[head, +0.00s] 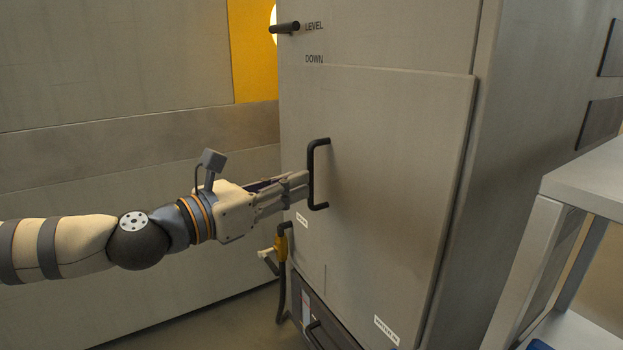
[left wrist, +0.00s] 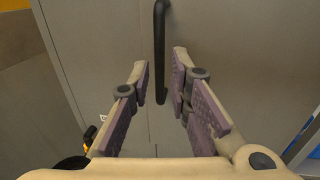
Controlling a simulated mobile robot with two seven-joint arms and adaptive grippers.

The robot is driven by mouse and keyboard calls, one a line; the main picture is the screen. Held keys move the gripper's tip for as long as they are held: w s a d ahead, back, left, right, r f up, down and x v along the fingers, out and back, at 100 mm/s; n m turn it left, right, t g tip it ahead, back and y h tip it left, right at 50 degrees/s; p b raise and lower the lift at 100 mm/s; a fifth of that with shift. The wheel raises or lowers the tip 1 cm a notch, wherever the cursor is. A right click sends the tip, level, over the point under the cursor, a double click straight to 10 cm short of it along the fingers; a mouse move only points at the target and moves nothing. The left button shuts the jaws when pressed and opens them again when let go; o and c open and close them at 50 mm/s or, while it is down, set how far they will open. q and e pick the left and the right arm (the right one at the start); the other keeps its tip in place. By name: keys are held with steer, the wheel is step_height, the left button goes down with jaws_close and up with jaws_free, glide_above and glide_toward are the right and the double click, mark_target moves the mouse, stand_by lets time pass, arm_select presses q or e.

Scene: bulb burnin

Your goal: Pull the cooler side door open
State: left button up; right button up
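The cooler side door (head: 395,170) is a large grey panel on a tall grey cabinet, and it looks closed. Its black vertical bar handle (head: 314,174) sits near the door's left edge. In the left wrist view the handle (left wrist: 160,55) runs down between the two finger lines. My left gripper (head: 304,186) is at the handle in the head view, its fingertips close to the bar. In the left wrist view the gripper (left wrist: 160,75) has its purple-padded fingers spread apart, with gaps on both sides of the handle. My right gripper is not in view.
A black lever (head: 285,27) marked LEVEL and DOWN sticks out above the door. A yellow fitting with a black hose (head: 282,246) hangs low at the cabinet's left. A grey shelf unit (head: 590,180) stands at right. A wall is behind my left arm.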

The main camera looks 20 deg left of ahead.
mark_target(311, 202)
arm_select(q)
steer(key=x, duration=0.5)
steer(key=shift+f, duration=0.15)
steer(key=shift+c, duration=0.6)
jaws_close()
